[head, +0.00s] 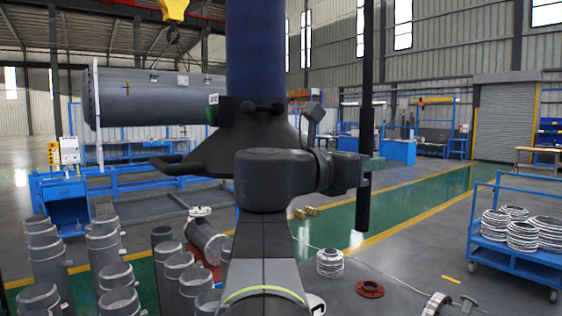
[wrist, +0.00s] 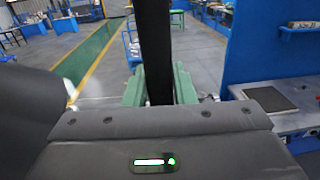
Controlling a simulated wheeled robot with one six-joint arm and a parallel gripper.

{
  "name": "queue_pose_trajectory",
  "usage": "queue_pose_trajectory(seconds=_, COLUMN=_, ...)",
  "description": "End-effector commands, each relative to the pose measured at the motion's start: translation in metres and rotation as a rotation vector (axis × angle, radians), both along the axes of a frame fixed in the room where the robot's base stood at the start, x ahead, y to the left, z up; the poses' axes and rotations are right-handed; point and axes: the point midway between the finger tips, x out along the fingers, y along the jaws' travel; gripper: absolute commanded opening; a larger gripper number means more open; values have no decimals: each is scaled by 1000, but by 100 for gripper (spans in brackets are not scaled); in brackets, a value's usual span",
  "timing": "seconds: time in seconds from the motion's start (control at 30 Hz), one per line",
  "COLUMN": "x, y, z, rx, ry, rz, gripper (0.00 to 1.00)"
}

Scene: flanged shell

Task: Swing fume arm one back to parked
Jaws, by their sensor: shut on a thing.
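A fume arm with a thick blue hose (head: 255,50) hangs down the middle of the head view. Its dark flared hood (head: 215,155) has a looped handle at its left. No number is readable on it. My gripper (head: 374,164) is right of the hood, partly behind my dark arm links. Its green fingers also show in the wrist view (wrist: 159,88), shut on a dark upright bar (wrist: 155,40). The bar (head: 367,85) runs from the top of the head view to below my gripper. I cannot tell how the bar joins the fume arm.
A large grey cylinder (head: 150,97) hangs at the left. Several grey pipe pieces (head: 105,250) stand below it. A blue cart (head: 515,255) with ringed flanges stands at the right. A red flange (head: 369,288) lies on the floor. A blue panel (wrist: 262,50) rises right in the wrist view.

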Motion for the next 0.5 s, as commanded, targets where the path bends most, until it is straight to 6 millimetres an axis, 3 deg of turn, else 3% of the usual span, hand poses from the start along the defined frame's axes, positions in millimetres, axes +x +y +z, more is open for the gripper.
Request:
queue_pose_trajectory(seconds=0.2, x=0, y=0, z=-1, rx=1, ry=2, rz=0, gripper=0)
queue_pose_trajectory(seconds=0.23, x=0, y=0, z=-1, rx=2, ry=1, rz=0, gripper=29)
queue_pose_trajectory(seconds=0.3, x=0, y=0, z=-1, rx=1, ry=1, rz=0, gripper=43)
queue_pose_trajectory(seconds=0.5, x=0, y=0, z=0, rx=1, ry=1, rz=0, gripper=43)
